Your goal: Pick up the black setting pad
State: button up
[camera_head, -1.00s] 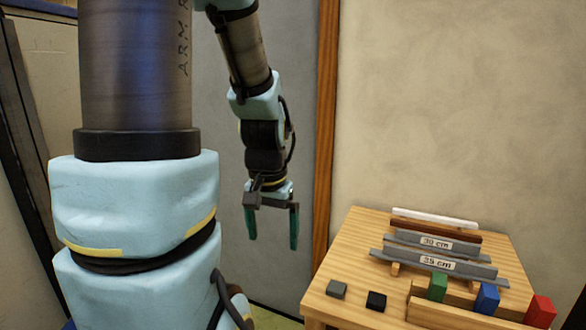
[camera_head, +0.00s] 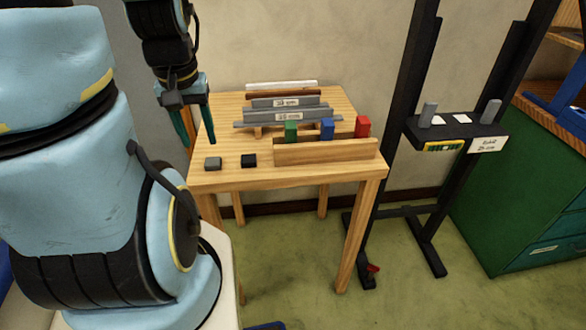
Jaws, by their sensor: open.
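The black setting pad (camera_head: 248,160) is a small dark block lying on the front left part of the wooden table (camera_head: 290,178). A similar grey block (camera_head: 213,163) lies to its left, nearer the table's left edge. My gripper (camera_head: 196,138) hangs fingers-down at the table's left side, up and to the left of both blocks in the picture. Its two green fingers are apart, with nothing seen between them. It is clear of the black pad.
A wooden rack (camera_head: 325,150) with green (camera_head: 291,131), blue (camera_head: 327,129) and red (camera_head: 362,127) blocks stands right of the pad. Labelled grey bars (camera_head: 289,116) lie behind. A black stand (camera_head: 465,131) and green cabinet (camera_head: 505,205) are at right.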

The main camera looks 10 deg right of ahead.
aim_at(248, 160)
jog(key=i+j+z, duration=0.1)
jog(key=j+z, duration=0.2)
jog(key=z, duration=0.15)
jog(key=i+j+z, duration=0.1)
jog(key=j+z, duration=0.25)
jog(key=z, duration=0.15)
jog(key=j+z, duration=0.7)
jog(key=j, duration=1.4)
jog(key=i+j, duration=0.1)
jog(key=j, duration=0.1)
